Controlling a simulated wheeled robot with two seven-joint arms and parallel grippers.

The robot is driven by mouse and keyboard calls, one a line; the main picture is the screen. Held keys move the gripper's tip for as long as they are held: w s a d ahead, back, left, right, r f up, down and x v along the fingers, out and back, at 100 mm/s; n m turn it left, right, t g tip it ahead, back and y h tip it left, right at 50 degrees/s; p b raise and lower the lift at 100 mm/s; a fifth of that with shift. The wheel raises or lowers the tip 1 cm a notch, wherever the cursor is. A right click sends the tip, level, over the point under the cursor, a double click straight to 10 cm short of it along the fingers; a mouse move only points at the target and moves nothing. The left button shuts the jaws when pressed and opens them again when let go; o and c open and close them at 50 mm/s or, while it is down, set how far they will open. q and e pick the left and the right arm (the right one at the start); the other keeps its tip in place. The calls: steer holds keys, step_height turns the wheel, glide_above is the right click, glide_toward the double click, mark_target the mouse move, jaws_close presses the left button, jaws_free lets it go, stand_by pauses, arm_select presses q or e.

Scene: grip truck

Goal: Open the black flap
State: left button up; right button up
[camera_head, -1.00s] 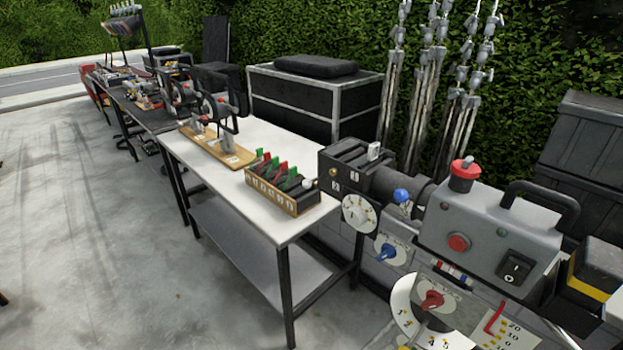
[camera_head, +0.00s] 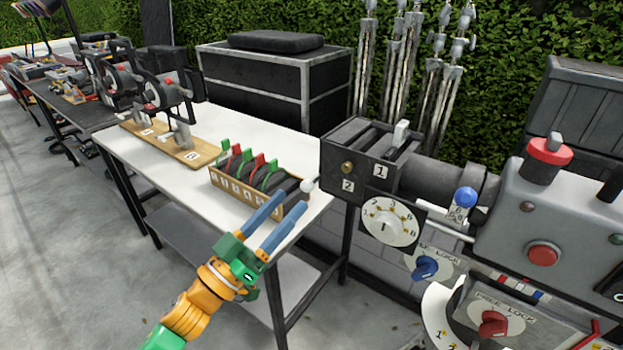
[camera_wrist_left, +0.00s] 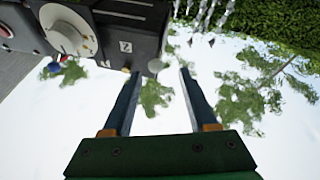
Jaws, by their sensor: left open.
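A black box (camera_head: 365,160) with plates marked 1 and 2 stands at the right end of the white table. I cannot clearly tell the black flap apart from the box. My left gripper (camera_head: 291,199) is open and empty, with its blue fingers pointing up toward the knob. My right gripper is out of view.
A wooden rack of red and green levers (camera_head: 240,190) sits on the white table (camera_head: 200,120), close to my left gripper. A dial (camera_head: 389,222), blue knob (camera_head: 425,267) and grey panel (camera_head: 545,225) are to the right. Open floor lies left.

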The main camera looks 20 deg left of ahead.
mark_target(307, 185)
arm_select(q)
steer(key=x, duration=0.2)
steer(key=p+x, duration=0.1)
steer(key=x, duration=0.1)
steer(key=p+x, duration=0.1)
steer(key=shift+w+d+r, duration=0.1)
steer(key=shift+d+r, duration=0.25)
steer(key=shift+d, duration=0.15)
steer(key=shift+w, duration=0.2)
steer(key=shift+a+f, duration=0.1)
steer(key=shift+a, duration=0.05)
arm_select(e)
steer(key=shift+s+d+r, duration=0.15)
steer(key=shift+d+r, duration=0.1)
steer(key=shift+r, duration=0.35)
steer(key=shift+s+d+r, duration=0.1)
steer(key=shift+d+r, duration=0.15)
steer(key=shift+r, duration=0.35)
arm_select(q)
steer(key=shift+s, duration=0.1)
jaws_close()
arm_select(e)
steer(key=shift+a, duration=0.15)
